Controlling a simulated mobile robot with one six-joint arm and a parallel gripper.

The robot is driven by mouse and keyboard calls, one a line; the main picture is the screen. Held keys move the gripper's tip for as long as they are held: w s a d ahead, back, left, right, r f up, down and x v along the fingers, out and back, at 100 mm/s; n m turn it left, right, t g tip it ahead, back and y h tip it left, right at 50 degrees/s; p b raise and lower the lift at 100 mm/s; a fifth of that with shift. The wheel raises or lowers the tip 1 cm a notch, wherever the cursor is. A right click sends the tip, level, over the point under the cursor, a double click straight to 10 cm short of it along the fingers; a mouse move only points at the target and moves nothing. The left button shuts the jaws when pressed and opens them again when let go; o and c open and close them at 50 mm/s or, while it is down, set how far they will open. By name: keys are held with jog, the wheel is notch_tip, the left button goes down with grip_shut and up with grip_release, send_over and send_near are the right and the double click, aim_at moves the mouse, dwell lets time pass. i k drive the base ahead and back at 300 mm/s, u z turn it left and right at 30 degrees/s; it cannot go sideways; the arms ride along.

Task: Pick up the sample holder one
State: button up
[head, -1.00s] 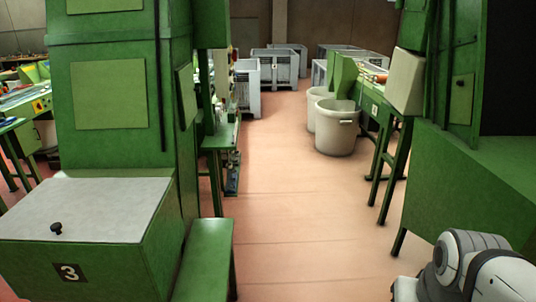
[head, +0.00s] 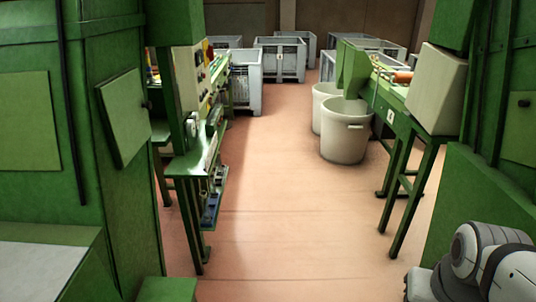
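No sample holder can be made out in the head view. My gripper is not in the picture; only a grey and white part of my own arm shows at the lower right corner.
A clear reddish floor aisle (head: 270,190) runs ahead. Green machines stand at the left (head: 40,130) and right (head: 490,200). A green bench (head: 190,165) borders the aisle's left side. Pale bins (head: 343,142) and a green table (head: 405,122) border its right. Grey crates (head: 280,62) stand at the far end.

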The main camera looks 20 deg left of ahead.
aim_at(212, 182)
jog(key=i, duration=1.95)
jog(key=u, duration=2.4)
jog(key=i, duration=0.95)
jog(key=z, duration=0.05)
